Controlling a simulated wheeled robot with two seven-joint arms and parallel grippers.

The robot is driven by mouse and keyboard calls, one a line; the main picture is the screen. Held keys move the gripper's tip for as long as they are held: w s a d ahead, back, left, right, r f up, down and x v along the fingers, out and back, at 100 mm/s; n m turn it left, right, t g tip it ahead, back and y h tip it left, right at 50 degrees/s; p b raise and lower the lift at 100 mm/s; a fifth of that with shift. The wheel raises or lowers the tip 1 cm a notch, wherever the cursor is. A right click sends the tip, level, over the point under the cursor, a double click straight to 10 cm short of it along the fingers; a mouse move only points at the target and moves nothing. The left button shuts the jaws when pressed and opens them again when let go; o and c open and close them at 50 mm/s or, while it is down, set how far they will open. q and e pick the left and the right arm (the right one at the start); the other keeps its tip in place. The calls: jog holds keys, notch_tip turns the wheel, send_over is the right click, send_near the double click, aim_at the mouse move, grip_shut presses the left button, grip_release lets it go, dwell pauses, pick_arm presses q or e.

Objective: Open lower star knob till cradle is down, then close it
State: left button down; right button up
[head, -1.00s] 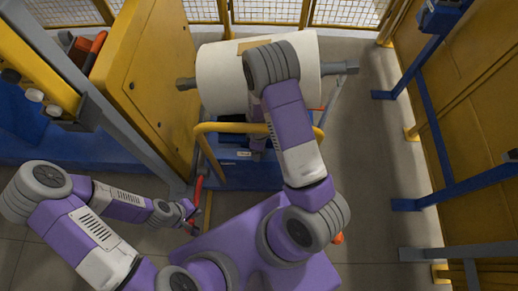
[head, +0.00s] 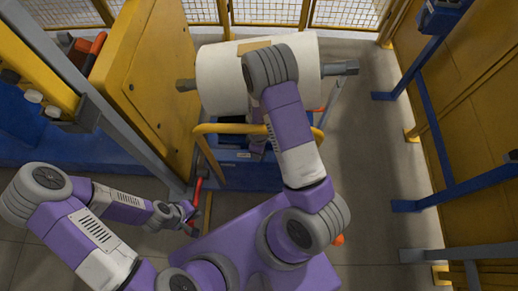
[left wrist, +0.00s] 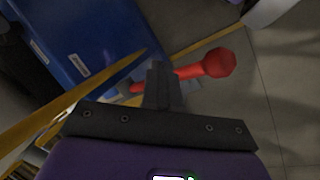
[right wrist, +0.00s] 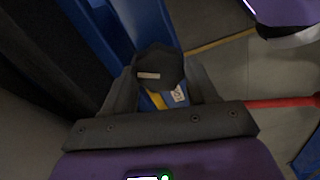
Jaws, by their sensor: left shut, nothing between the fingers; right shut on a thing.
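A dark star knob (right wrist: 160,68) sits between the fingers of my right gripper (right wrist: 162,92) in the right wrist view, and the fingers are shut on it. In the head view the right arm hides this knob and most of that gripper. My left gripper (head: 189,214) is shut and empty beside a red handle (head: 198,190). In the left wrist view its fingers (left wrist: 161,72) are together next to a red knob-ended handle (left wrist: 206,67). A white film roller (head: 222,76) lies across the blue trolley (head: 240,180). The cradle under the roller is hidden, so its height cannot be told.
A yellow bar (head: 208,127) runs across the trolley front. A yellow machine panel (head: 150,75) stands close on the left. Blue posts (head: 440,120) and yellow panels (head: 470,95) line the right side. Grey floor (head: 375,180) is clear between the trolley and the posts.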

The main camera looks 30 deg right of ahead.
jog(key=shift+m, duration=0.4)
jog(key=m, duration=0.5)
jog(key=shift+m, duration=0.4)
jog(key=m+p, duration=0.1)
jog(key=m, duration=0.4)
jog(key=shift+m, duration=0.6)
jog(key=o, duration=1.1)
jog(key=shift+c, duration=0.2)
jog(key=shift+r+p, duration=1.3)
jog(key=shift+r, duration=2.5)
